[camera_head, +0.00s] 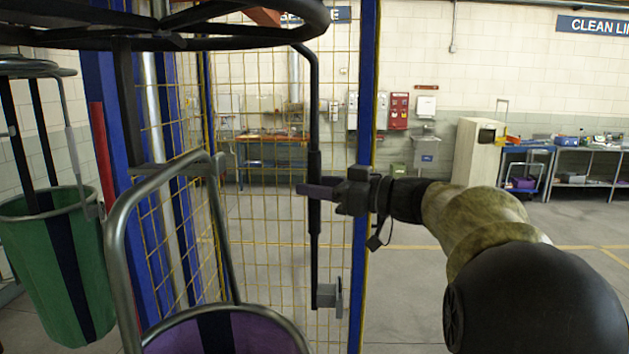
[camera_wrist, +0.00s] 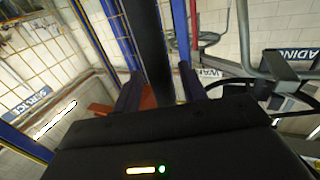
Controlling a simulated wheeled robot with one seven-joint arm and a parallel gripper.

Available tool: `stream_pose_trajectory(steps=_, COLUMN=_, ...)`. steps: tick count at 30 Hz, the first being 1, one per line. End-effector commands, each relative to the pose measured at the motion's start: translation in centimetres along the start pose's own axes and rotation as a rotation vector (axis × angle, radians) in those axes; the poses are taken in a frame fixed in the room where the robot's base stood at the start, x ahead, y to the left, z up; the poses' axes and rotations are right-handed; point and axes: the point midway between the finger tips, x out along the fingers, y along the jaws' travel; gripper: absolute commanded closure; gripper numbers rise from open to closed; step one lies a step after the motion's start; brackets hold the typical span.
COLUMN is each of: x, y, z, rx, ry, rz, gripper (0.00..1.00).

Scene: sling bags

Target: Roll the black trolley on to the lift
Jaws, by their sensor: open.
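The black trolley (camera_head: 225,40) fills the upper left of the head view as a large black ring frame close to me. A black upright bar (camera_head: 314,165) with a thicker sleeve drops from it to a small grey bracket (camera_head: 328,293). My gripper (camera_head: 318,190) is open at the sleeve. In the wrist view the black bar (camera_wrist: 150,45) runs between the two fingers of my gripper (camera_wrist: 163,88); whether they touch it I cannot tell. The lift is not clearly identifiable; a cage of blue posts (camera_head: 365,120) and yellow mesh (camera_head: 270,120) stands just behind the bar.
A purple bag (camera_head: 250,333) sits under a grey tube frame (camera_head: 122,250) at front. A green bag (camera_head: 55,260) hangs at far left. A beige cabinet (camera_head: 478,150) and benches (camera_head: 590,155) line the back wall. The floor right of the blue post is clear.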

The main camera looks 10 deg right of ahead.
Motion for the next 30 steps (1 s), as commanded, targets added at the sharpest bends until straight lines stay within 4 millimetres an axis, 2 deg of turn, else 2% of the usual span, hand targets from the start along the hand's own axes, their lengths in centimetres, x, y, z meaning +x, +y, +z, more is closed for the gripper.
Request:
stream_pose_trajectory(steps=3, x=0.8, y=0.0, z=0.0, rx=0.001, ry=0.0, rz=0.0, gripper=0.58)
stream_pose_trajectory(steps=11, x=0.8, y=0.0, z=0.0, rx=0.0, ry=0.0, rz=0.001, gripper=0.58)
stream_pose_trajectory(steps=18, x=0.8, y=0.0, z=0.0, rx=0.0, ry=0.0, rz=0.001, gripper=1.0)
stream_pose_trajectory(steps=26, x=0.8, y=0.2, z=0.0, rx=0.001, ry=-0.001, rz=0.002, gripper=1.0)
stream_pose_trajectory(steps=30, x=0.9, y=1.0, z=-0.2, rx=0.001, ry=-0.001, rz=0.006, gripper=1.0)
